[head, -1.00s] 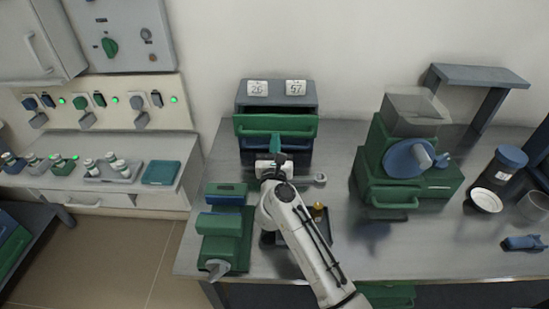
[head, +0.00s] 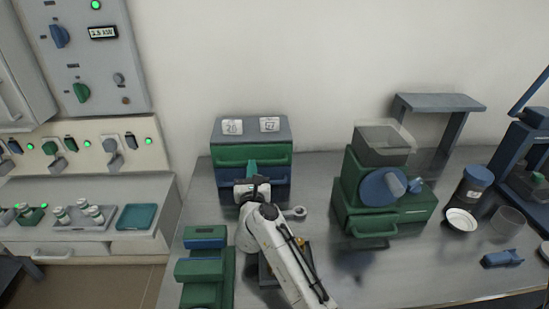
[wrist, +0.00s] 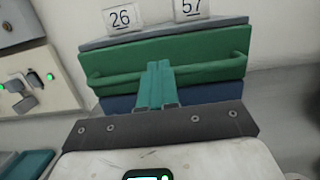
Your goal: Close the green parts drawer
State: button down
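The green parts drawer (head: 232,152) is the upper drawer of a small grey cabinet (head: 250,127) against the back wall. Its front looks flush or nearly flush with the cabinet, above a blue drawer (head: 280,178). In the wrist view the green front (wrist: 205,52) fills the top, with a green bar handle (wrist: 215,71) across it. My gripper (head: 252,164) is in front of it. Its teal fingers (wrist: 158,66) are together, with nothing seen between them, and their tips lie against or just before the front at the handle. Exact contact is hidden.
A green machine with a blue disc (head: 383,187) stands right of the cabinet, and a green and blue block (head: 205,265) stands front left. A jar (head: 472,186) and a white dish (head: 461,220) are farther right. The bench between the cabinet and machine is mostly clear.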

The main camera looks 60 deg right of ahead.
jog(key=s+a+r+p, duration=0.2)
jog(key=s+r, duration=0.4)
jog(key=s+a+r+p, duration=0.2)
jog(key=s+r, duration=0.3)
jog(key=s, duration=0.2)
jog(key=shift+a+r, duration=0.25)
jog(key=shift+r, duration=0.1)
jog(key=shift+a+f, duration=0.1)
